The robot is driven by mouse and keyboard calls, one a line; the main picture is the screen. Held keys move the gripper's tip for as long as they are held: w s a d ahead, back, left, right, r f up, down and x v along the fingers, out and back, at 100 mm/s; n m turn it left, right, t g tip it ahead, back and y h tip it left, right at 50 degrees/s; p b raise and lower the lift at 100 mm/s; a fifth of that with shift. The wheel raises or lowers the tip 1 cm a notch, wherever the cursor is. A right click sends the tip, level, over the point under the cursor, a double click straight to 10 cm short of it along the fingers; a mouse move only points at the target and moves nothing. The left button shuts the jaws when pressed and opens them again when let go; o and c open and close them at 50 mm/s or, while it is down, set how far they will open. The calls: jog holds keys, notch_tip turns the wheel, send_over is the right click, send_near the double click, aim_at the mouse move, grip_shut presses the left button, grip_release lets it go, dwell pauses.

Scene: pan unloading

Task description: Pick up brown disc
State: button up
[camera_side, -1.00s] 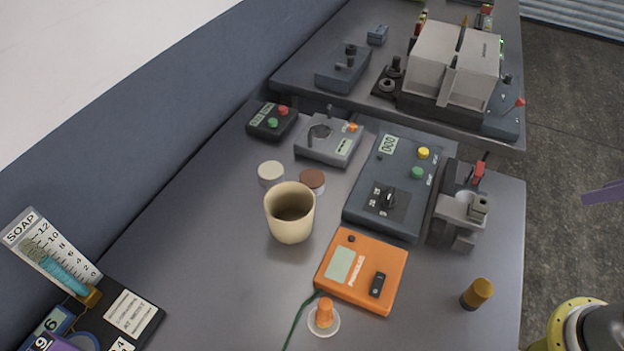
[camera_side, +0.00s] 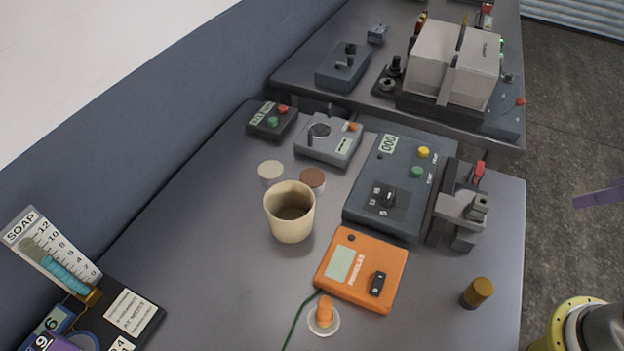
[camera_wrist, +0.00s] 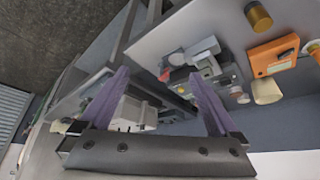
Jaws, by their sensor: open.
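The brown disc (camera_side: 312,180) lies flat on the grey table, just behind the cream cup (camera_side: 290,212) and right of a pale disc (camera_side: 270,172). The cup's rim comes close to its near edge in the side view. My gripper (camera_wrist: 158,73) is open and empty in the wrist view, its two purple fingers wide apart. I cannot make out the disc surely in the wrist view.
An orange box (camera_side: 362,270), a blue-grey control box (camera_side: 400,185) and a small grey device (camera_side: 328,140) surround the disc area. A grey clamp-like device (camera_side: 460,215) and a brown-gold cylinder (camera_side: 479,292) stand near the right edge. Bare table lies left of the cup.

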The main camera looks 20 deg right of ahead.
jog(key=w+a+r+n+y, duration=0.2)
jog(key=w+a+r+n, duration=0.2)
jog(key=w+r+n, duration=0.3)
jog(key=w+a+r+n+y, duration=0.1)
jog(key=w+a+r+n, duration=0.35)
jog(key=w, duration=0.45)
jog(key=n+g+y, duration=0.1)
jog(key=n+g, duration=0.4)
jog(key=n, duration=0.1)
send_over(313, 176)
jog(key=d, duration=0.2)
jog(key=f, duration=2.1)
jog(key=shift+s+d+f, duration=0.15)
jog(key=shift+s+f, duration=0.05)
jog(key=shift+f, duration=0.05)
jog(key=shift+x, duration=3)
